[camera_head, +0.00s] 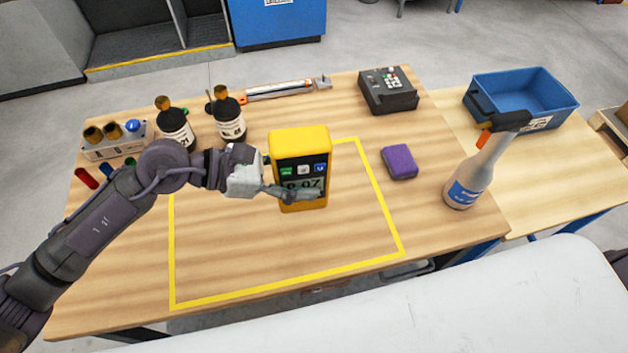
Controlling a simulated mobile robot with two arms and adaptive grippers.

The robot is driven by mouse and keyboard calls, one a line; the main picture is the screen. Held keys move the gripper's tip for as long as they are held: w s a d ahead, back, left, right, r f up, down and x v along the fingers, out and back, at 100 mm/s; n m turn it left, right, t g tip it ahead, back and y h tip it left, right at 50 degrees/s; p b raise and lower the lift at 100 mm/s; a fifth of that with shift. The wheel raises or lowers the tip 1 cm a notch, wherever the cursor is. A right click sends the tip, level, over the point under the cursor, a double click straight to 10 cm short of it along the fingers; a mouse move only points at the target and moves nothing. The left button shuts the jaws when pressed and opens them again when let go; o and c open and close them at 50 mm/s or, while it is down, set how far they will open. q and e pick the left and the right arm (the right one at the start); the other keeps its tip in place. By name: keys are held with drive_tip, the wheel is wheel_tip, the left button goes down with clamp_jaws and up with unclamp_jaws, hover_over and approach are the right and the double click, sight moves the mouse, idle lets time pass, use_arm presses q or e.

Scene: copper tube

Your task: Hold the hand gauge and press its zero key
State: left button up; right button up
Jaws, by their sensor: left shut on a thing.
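The hand gauge (300,146) is a yellow, upright block near the back of the yellow-taped rectangle. Its dark front shows a row of keys, one green, one white and one blue, above a display with large digits. My left gripper (292,192) reaches in from the left and is shut on the gauge, its fingers lying across the lower front and covering part of the display. I cannot tell whether the gauge touches the table or is slightly raised. The keys are uncovered, but their labels are too small to read surely. My right gripper is not in view.
Two dark bottles (230,118) and a rack with vials (110,142) stand at the back left. A black control box (388,92), purple sponge (399,162), spray bottle (474,176) and blue bin (532,95) are to the right. The front of the taped area is clear.

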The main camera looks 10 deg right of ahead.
use_arm(q)
drive_tip(key=w+a+b, duration=0.3)
drive_tip(key=a+b, duration=0.1)
drive_tip(key=a, duration=0.2)
drive_tip(key=shift+w+b, duration=0.3)
drive_tip(key=shift+w, duration=0.05)
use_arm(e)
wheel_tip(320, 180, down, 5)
use_arm(q)
drive_tip(key=shift+a+f, duration=0.1)
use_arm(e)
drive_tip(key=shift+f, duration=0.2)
use_arm(q)
drive_tip(key=shift+f+b, duration=5.35)
drive_tip(key=shift+b, duration=0.1)
clamp_jaws()
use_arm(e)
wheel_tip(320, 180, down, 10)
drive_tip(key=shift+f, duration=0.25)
use_arm(q)
drive_tip(key=shift+s+f, duration=0.15)
drive_tip(key=shift+f, duration=0.1)
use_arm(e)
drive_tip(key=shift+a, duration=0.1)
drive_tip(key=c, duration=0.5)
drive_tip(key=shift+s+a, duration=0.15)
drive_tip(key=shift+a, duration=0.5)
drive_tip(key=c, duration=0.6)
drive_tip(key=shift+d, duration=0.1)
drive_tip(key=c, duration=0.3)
